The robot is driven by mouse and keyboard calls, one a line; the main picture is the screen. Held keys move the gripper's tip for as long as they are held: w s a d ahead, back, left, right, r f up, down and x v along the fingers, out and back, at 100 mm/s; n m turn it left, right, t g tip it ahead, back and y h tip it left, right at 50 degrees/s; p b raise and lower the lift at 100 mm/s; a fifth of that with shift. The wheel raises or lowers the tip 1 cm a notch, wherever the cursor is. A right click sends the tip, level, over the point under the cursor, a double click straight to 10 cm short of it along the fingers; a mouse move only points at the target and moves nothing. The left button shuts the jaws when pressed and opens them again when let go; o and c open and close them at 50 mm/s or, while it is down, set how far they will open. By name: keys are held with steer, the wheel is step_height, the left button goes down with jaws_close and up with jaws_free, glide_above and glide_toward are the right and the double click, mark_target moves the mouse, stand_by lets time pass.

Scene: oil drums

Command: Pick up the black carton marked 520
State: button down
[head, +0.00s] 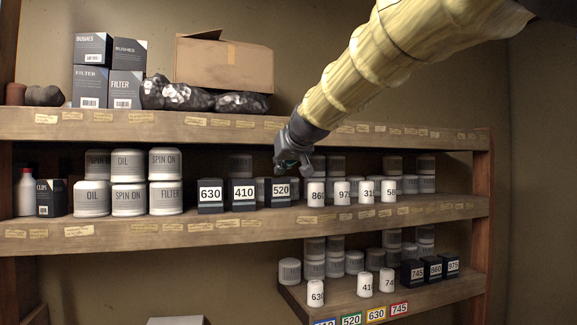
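The black carton marked 520 (279,193) stands upright on the middle shelf (150,233). It is right of the black carton marked 410 (243,195) and left of the white can marked 86 with a partly unclear last digit (316,193). My gripper (294,169) hangs at the end of my arm, just above the top of the 520 carton in the picture. Its dark fingers are small and seen against dark goods, so their opening is unclear. I see nothing held in it.
The black 630 carton (210,196) and white filter cans (166,197) stand to the left. White numbered cans (342,192) stand close on the right. The upper shelf (130,125) is above, with a cardboard box (224,63). A lower shelf (420,290) holds more cans and cartons.

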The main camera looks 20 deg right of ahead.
steer(key=shift+w+d+f, duration=0.25)
steer(key=c, duration=2.2)
jaws_free()
steer(key=shift+d, duration=0.25)
steer(key=o, duration=0.3)
steer(key=shift+s+d, duration=0.1)
steer(key=shift+s, duration=0.1)
steer(key=o, duration=0.7)
steer(key=shift+a+r, duration=0.15)
steer(key=shift+a, duration=0.1)
steer(key=o, duration=0.8)
steer(key=shift+w+d, duration=0.1)
steer(key=shift+d, duration=0.05)
steer(key=shift+c, duration=0.2)
